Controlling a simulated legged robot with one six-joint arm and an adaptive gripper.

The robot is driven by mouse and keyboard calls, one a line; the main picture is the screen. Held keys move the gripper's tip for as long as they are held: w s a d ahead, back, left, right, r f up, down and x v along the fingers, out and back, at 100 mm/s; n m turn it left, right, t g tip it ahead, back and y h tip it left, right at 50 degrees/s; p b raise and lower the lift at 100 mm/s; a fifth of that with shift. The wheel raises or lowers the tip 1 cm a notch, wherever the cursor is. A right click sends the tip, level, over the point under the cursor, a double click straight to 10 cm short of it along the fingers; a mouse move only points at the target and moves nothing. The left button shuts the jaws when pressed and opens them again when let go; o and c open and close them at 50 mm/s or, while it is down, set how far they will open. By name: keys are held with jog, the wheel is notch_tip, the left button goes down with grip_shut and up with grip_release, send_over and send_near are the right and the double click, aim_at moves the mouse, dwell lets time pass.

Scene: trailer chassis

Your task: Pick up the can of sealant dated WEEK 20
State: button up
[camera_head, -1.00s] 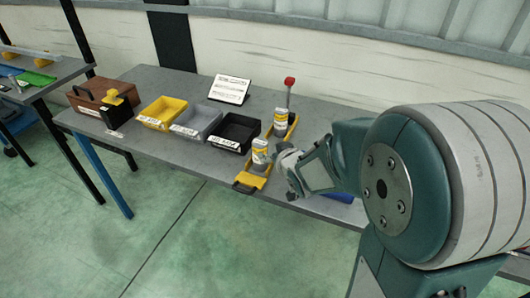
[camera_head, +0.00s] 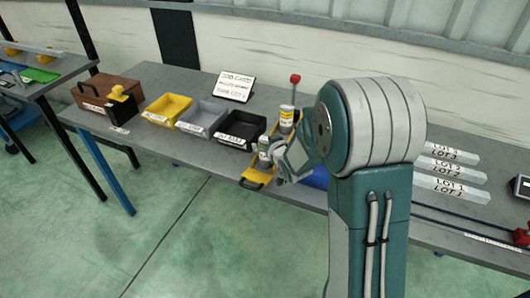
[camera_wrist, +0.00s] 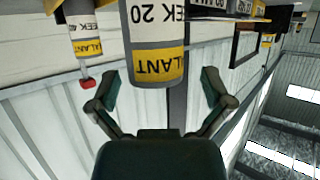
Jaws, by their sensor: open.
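In the wrist view, which is upside down, a grey-and-yellow sealant can (camera_wrist: 157,45) marked WEEK 20 stands between the spread fingers of my gripper (camera_wrist: 160,78). The fingers are open, with the can close in front of the palm; I cannot tell whether they touch it. A second sealant can (camera_wrist: 84,38) at the left reads WEEK with a number I cannot fully read. In the head view, my gripper (camera_head: 278,168) is at the near can (camera_head: 264,150) on a yellow tray (camera_head: 257,177) at the bench's front edge, partly hiding it. The other can (camera_head: 286,119) stands behind.
Yellow (camera_head: 167,109), grey (camera_head: 200,118) and black (camera_head: 241,129) bins stand left of the cans, with a job card (camera_head: 234,86) behind. A red-topped object (camera_head: 295,80) rises behind the far can. Lot-labelled strips (camera_head: 452,168) lie at the right.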

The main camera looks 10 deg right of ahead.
jog(key=shift+w+a+f, duration=0.1)
jog(key=shift+w+f, duration=0.15)
jog(key=shift+w, duration=0.35)
jog(key=shift+w+f, duration=0.1)
jog(key=shift+w, duration=0.1)
jog(key=shift+d, duration=0.3)
jog(key=shift+a, duration=0.2)
jog(key=c, duration=1.3)
